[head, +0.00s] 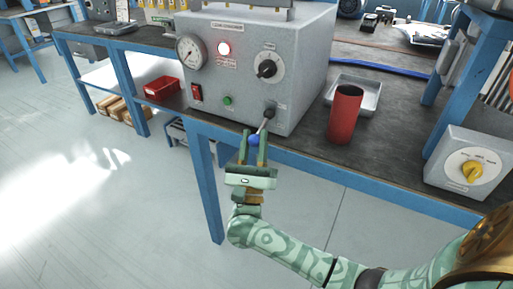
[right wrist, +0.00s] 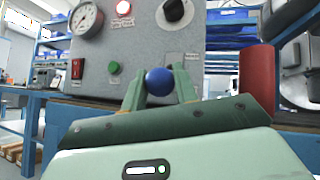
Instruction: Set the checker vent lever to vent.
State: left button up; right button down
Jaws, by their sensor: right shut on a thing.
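The grey checker box (head: 235,85) stands on the bench. Its vent lever (head: 264,125) comes out of a dark pivot low on the right of the front face and slants down toward me, ending in a blue ball knob (head: 253,140). My right gripper (head: 254,137) is shut on the blue knob, one finger on each side. In the right wrist view the blue knob (right wrist: 159,81) sits between the fingertips, and the lever's rod is mostly hidden. The position markings of the lever cannot be read. My left gripper is not in view.
The checker front has a gauge (head: 191,53), a lit red lamp (head: 224,48), a black dial (head: 267,69), a red switch (head: 196,93) and a green button (head: 227,100). A red cylinder (head: 344,115) and a metal tray (head: 369,92) stand to the right. A box with a yellow knob (head: 472,172) is farther right.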

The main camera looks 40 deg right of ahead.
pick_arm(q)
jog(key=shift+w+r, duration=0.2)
pick_arm(e)
jog(key=shift+f, duration=0.1)
jog(key=c, duration=1.1)
grip_release()
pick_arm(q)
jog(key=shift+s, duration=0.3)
pick_arm(e)
jog(key=shift+v, duration=8.2)
